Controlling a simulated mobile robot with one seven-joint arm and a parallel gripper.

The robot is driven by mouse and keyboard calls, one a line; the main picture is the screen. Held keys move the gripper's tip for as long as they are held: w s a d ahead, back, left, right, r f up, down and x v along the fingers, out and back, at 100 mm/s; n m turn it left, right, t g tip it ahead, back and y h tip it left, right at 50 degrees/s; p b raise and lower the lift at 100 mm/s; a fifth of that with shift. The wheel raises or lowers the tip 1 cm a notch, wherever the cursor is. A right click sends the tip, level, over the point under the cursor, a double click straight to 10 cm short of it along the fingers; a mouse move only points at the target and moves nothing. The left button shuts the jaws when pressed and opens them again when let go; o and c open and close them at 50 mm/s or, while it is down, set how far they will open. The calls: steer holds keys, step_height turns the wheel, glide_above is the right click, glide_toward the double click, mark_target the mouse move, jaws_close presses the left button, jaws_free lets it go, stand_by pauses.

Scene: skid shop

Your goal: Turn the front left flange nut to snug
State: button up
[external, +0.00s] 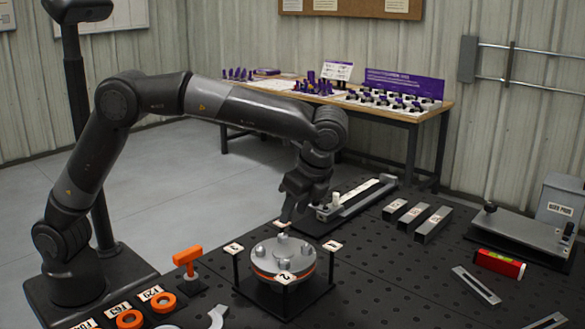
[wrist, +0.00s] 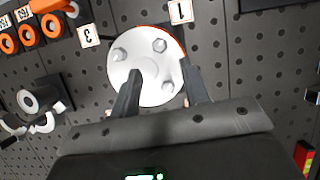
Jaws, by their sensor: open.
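The round grey flange (external: 283,258) with an orange band sits on a black stand, with several nuts on its top. In the wrist view the flange face (wrist: 143,94) shows a nut at its left (wrist: 120,54), one at the top (wrist: 159,45) and one at the right (wrist: 167,86). The left finger hides part of the face. I cannot tell which nut is the front left one.
Numbered tags surround the flange, including tag 2 (external: 285,277) and tag 3 (wrist: 88,35). A red level (external: 499,264) and grey blocks (external: 432,225) lie to the right.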

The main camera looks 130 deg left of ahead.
steer(key=v, duration=0.3)
steer(key=shift+w+r, duration=0.15)
steer(key=shift+r, duration=0.2)
steer(key=s+d+r+t, duration=0.2)
steer(key=s+d, duration=0.1)
steer(key=d, duration=0.5)
steer(key=s+d+r+t+y, duration=0.1)
steer(key=s+d+r, duration=0.1)
steer(key=d, duration=0.5)
steer(key=s+d+r+t, duration=0.2)
steer(key=s+d, duration=0.1)
steer(key=d, duration=0.5)
steer(key=s+d+f+t, duration=0.2)
steer(key=s+d+f, duration=0.1)
steer(key=s+d, duration=0.4)
steer(key=s+d+f+t, duration=0.3)
steer(key=s+d+f, duration=0.1)
steer(key=s+d, duration=0.2)
steer(key=shift+s+d+f+h, duration=0.2)
steer(key=shift+s+d+h, duration=0.2)
steer(key=shift+s, duration=0.4)
